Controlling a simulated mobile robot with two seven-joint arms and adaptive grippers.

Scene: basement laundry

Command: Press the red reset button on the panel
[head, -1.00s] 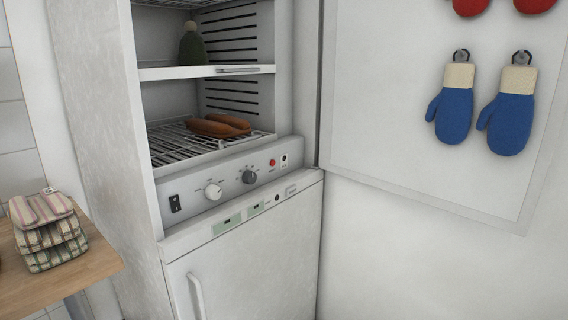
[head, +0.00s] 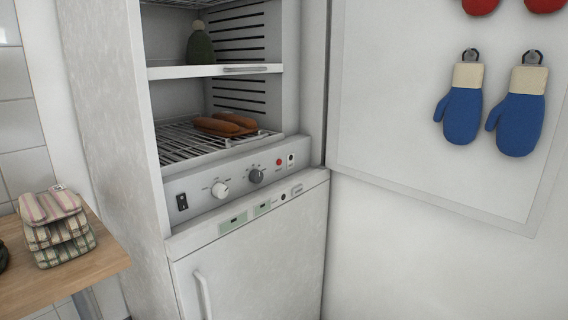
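The red reset button (head: 279,162) is a small red dot near the right end of the grey control panel (head: 238,187). The panel runs across the white cabinet, below the open drying compartment. It also carries a black rocker switch (head: 182,202), a white knob (head: 220,189), a dark grey knob (head: 256,176) and a small white fitting with a dark spot (head: 291,160) just right of the red button. Neither of my grippers shows in the head view.
The cabinet door (head: 420,110) stands open to the right, with blue mitts (head: 463,115) hanging on it. Brown items (head: 222,125) lie on the wire rack and a green hat (head: 200,45) on the shelf above. A wooden table (head: 90,270) with folded striped cloths (head: 58,228) is at left.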

